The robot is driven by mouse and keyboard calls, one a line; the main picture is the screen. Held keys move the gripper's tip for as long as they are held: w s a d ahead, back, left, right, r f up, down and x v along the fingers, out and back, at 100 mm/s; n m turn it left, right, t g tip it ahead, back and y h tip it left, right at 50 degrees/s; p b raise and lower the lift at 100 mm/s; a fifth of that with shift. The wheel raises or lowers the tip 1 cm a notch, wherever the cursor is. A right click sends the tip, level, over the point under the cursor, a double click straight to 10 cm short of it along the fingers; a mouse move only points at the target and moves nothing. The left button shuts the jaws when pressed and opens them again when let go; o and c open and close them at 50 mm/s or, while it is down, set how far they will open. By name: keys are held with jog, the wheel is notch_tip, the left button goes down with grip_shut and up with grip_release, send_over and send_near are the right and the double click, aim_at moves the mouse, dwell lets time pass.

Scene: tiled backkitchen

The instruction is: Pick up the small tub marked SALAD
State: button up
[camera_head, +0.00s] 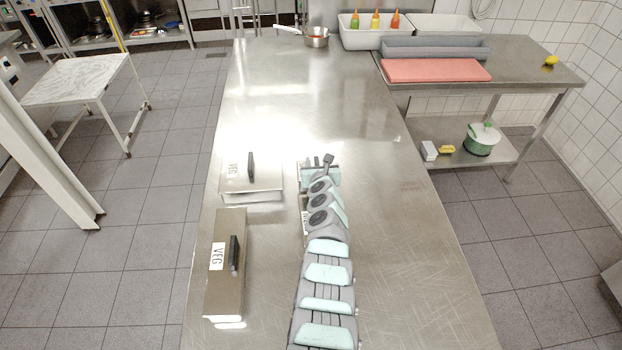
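My arm reaches from the bottom edge up the steel counter, and my gripper (320,167) is at its far end. Dark upright pieces show at the gripper; I cannot tell whether they are fingers or a lid handle. A metal tub (303,222) with a white label lies mostly hidden under my arm, its marking unreadable. Left of my gripper stands a small metal tub marked VEG (268,184) with a black handle. A longer tub marked VEG (222,293) stands nearer, left of my arm. I can read no SALAD label.
The steel counter (400,230) is clear right of my arm and beyond the tubs. A saucepan (316,38) stands at the far end. A side table holds a red board (435,70), a grey tray (435,47) and a white bin (365,40) with sauce bottles.

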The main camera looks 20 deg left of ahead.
grip_shut()
dwell(0.3)
dwell(1.1)
